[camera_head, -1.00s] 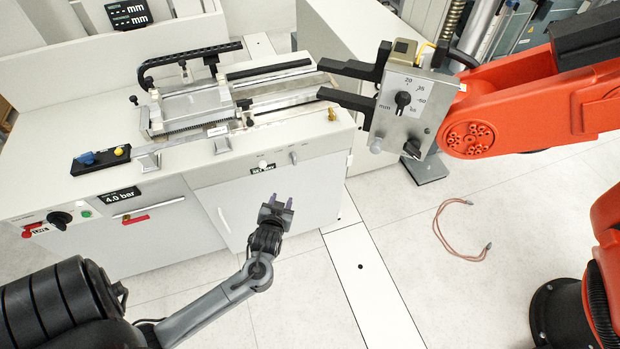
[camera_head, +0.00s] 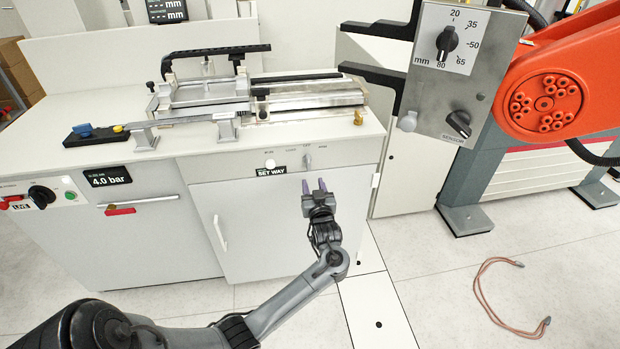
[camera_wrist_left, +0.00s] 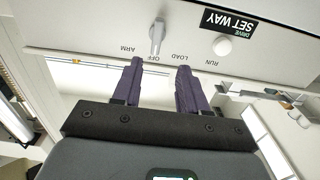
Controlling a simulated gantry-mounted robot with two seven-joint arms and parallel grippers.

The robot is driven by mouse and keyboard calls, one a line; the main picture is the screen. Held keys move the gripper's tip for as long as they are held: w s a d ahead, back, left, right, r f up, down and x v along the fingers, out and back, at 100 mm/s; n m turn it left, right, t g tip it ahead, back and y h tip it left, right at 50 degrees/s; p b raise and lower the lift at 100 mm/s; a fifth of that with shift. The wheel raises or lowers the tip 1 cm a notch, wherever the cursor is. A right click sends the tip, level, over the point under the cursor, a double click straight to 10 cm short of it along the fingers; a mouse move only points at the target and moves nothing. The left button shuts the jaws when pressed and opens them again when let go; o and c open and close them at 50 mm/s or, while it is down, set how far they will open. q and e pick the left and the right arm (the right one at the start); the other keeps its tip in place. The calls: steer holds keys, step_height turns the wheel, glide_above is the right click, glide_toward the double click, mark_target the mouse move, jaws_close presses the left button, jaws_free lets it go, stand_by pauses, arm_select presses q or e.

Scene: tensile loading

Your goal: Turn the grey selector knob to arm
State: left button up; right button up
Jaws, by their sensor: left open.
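The grey selector knob (camera_head: 308,160) is on the front panel of the white bench. In the left wrist view the knob (camera_wrist_left: 157,38) shows as a light grey lever, its narrow end by the upside-down OFF label. The ARM label is to its left there, LOAD and RUN to its right. My left gripper (camera_head: 314,188) is open and empty just below and in front of the panel. In the left wrist view its dark purple fingers (camera_wrist_left: 160,68) point at the panel, and the knob lies ahead of the gap, apart from both fingertips. My right gripper is not in view.
A white round button (camera_head: 270,163) and a SET WAY plate (camera_head: 272,172) are left of the knob. A cabinet handle (camera_head: 219,233) is below. An orange arm (camera_head: 555,90) carries a control box (camera_head: 440,95) at right. A reddish cable (camera_head: 490,300) lies on the floor.

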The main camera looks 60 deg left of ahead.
mark_target(309, 164)
arm_select(q)
steer(key=b+x, duration=0.1)
steer(key=x, duration=0.2)
steer(key=b+x, duration=0.1)
steer(key=x, duration=0.3)
steer(key=b+x, duration=0.1)
steer(key=x, duration=0.2)
steer(key=shift+w+a, duration=0.25)
steer(key=shift+w, duration=0.2)
jaws_close()
